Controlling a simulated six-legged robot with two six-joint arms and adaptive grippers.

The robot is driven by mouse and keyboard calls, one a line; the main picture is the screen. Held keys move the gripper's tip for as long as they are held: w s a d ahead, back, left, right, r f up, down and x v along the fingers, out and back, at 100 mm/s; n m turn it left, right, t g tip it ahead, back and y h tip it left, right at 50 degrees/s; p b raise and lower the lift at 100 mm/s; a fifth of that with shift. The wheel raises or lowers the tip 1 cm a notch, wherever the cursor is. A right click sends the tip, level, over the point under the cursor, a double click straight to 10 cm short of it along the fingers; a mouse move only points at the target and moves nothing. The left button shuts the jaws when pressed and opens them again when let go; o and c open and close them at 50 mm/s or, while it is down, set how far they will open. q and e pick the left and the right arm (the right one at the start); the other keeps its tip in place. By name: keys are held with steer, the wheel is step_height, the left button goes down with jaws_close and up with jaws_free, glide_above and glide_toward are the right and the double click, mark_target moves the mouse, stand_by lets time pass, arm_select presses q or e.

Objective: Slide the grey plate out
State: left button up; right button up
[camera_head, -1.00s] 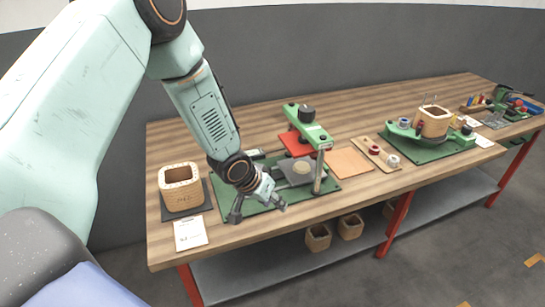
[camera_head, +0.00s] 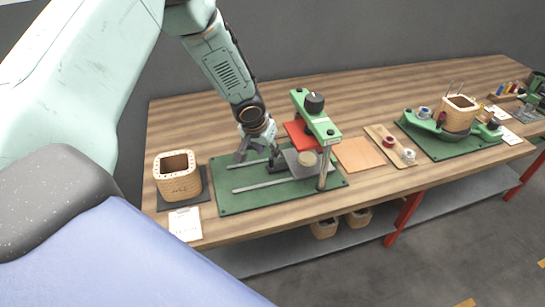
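The grey plate (camera_head: 291,161) lies on the rails of the green press fixture (camera_head: 230,203), partly under the green crossbar (camera_head: 318,122). My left gripper (camera_head: 258,158) is open, fingers pointing down, just left of the plate and above the rail area. Its right finger is close to the plate's left edge; I cannot tell whether they touch. Nothing shows between the fingers. My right gripper is out of view.
A wooden square coil box (camera_head: 178,184) stands on a dark mat at left, with a white paper (camera_head: 185,224) in front. A tan board (camera_head: 352,154) and a second green fixture (camera_head: 446,151) are to the right.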

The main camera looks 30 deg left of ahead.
mark_target(271, 158)
arm_select(q)
steer(key=shift+a+f, duration=0.1)
steer(key=shift+f, duration=0.35)
steer(key=shift+w+f+b, duration=0.2)
steer(key=shift+f+b, duration=0.3)
steer(key=shift+f, duration=0.05)
steer(key=shift+w+d+f+b, duration=0.25)
steer(key=shift+w+f+b, duration=0.15)
steer(key=shift+f, duration=0.2)
steer(key=shift+w+a+f+b, duration=0.1)
steer(key=shift+w+f+b, duration=0.2)
steer(key=shift+f, duration=0.1)
steer(key=shift+a+f+b, duration=0.15)
steer(key=shift+f+b, duration=0.55)
steer(key=shift+b, duration=0.05)
steer(key=shift+w, duration=0.2)
steer(key=shift+w+f, duration=0.1)
